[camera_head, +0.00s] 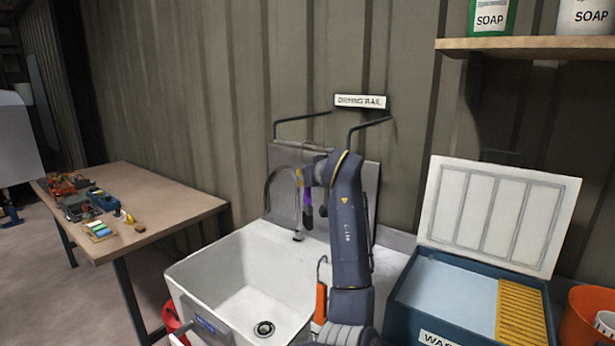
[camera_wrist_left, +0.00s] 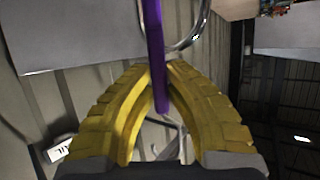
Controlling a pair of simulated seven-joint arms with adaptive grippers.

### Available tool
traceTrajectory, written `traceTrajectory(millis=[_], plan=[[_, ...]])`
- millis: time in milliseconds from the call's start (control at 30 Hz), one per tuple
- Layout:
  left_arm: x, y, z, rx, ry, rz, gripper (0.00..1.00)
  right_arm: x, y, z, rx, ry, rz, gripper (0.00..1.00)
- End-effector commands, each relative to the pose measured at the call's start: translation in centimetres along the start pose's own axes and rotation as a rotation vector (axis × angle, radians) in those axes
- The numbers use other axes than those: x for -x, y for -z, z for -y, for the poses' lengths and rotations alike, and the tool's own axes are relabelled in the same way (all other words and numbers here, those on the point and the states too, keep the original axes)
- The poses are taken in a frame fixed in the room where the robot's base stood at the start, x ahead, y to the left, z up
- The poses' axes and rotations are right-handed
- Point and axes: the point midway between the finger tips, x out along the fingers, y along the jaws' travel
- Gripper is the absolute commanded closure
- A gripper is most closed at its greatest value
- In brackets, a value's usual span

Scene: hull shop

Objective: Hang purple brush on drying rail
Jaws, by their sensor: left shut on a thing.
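The purple brush (camera_head: 307,197) hangs from my left gripper (camera_head: 301,178), in front of the wall and beside the tap; its lower end is hard to make out. In the left wrist view the purple handle (camera_wrist_left: 155,45) runs between the yellow fingers of my left gripper (camera_wrist_left: 158,68), which are shut on it near their tips. The drying rail (camera_head: 301,118) has dark bars on the wall above the sink, under a sign (camera_head: 360,101) reading DRYING RAIL. The brush is below the rail and apart from it. My right gripper is not in view.
The chrome tap (camera_head: 271,180) curves close to the gripper, over the white sink (camera_head: 222,262). A blue bin with an open lid (camera_head: 497,215) stands right. A wooden table (camera_head: 165,195) with several items is left. A shelf (camera_head: 540,47) holds soap tubs.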

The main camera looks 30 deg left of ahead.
Motion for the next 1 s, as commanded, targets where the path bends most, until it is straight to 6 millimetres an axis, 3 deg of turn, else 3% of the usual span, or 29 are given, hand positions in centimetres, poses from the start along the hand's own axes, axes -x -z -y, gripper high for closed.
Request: traceTrajectory(millis=[300,333,500,800,1000], plan=[[0.0,-0.1,0.0,0.0,0.0,0.0,1.0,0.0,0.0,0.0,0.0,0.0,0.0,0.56],[0.0,-0.1,0.0,0.0,0.0,0.0,0.84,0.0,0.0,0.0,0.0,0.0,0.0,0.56],[0.0,-0.1,0.0,0.0,0.0,0.0,0.65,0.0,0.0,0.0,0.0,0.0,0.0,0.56],[0.2,-0.1,0.0,0.0,-0.001,0.001,0.65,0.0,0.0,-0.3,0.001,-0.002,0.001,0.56],[2.3,-0.1,-0.1,0.001,-0.003,0.001,0.65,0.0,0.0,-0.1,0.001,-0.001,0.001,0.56]])
